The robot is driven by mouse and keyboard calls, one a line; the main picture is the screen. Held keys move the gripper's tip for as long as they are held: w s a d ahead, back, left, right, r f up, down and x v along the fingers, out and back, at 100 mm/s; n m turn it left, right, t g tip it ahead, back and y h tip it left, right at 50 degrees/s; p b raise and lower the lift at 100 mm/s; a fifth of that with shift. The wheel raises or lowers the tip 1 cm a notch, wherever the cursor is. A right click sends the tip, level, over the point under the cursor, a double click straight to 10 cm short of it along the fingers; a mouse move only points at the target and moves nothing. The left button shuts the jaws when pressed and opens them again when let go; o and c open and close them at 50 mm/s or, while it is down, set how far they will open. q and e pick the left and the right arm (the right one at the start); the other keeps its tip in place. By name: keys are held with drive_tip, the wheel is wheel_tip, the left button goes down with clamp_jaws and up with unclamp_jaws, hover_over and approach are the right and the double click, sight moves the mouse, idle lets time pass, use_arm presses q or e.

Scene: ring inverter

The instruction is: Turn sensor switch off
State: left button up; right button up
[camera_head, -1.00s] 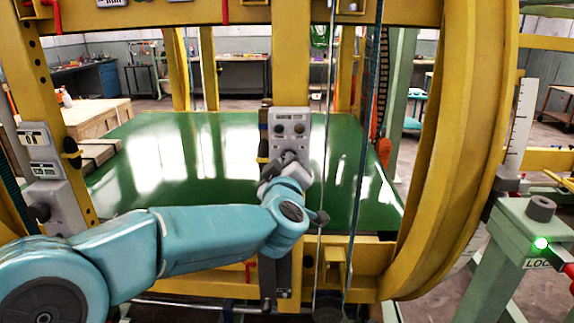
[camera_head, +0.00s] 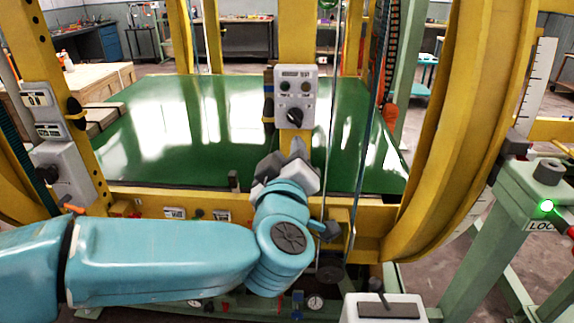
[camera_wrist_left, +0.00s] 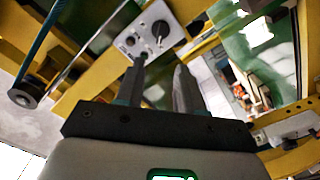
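A light grey switch panel (camera_head: 295,84) is mounted on the yellow centre post. It has two small round buttons or lamps above a black rotary knob (camera_head: 294,117); its label is too small to read. The panel (camera_wrist_left: 135,40) and its knob (camera_wrist_left: 160,30) also show in the left wrist view, beyond the fingertips. My left gripper (camera_head: 298,147) is below the knob in the head view, apart from it. In the left wrist view its two fingers (camera_wrist_left: 159,66) stand apart with nothing between them. My right gripper is not in view.
A grey box with a black knob (camera_head: 48,174) sits on the left yellow post. Cables hang right of the centre post. A large yellow ring (camera_head: 450,130) curves at the right. A green stand with a lit green lamp (camera_head: 545,206) is at far right.

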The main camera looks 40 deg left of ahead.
use_arm(q)
drive_tip(key=v, duration=0.3)
drive_tip(key=shift+s, duration=0.1)
idle(0.4)
drive_tip(key=w+f+m+g+h+p, duration=0.2)
drive_tip(key=w+f+m+g, duration=0.15)
drive_tip(key=f, duration=1.25)
drive_tip(key=w+f+m+g+h+p, duration=0.15)
drive_tip(key=f+m, duration=0.25)
drive_tip(key=f, duration=1.2)
drive_tip(key=s+d+f+m+g+h, duration=0.2)
drive_tip(key=s+d+f+g+h, duration=0.15)
drive_tip(key=f, duration=0.45)
drive_tip(key=s+d+f+m+g+h, duration=0.1)
drive_tip(key=s+d+f+g+h, duration=0.1)
drive_tip(key=s+d+f, duration=0.45)
drive_tip(key=s+d+f+m+g+h, duration=0.2)
drive_tip(key=s+d+f+g+h, duration=0.2)
drive_tip(key=s, duration=0.5)
drive_tip(key=shift+s+d+f, duration=0.15)
drive_tip(key=shift+s+d, duration=0.05)
drive_tip(key=shift+d, duration=0.3)
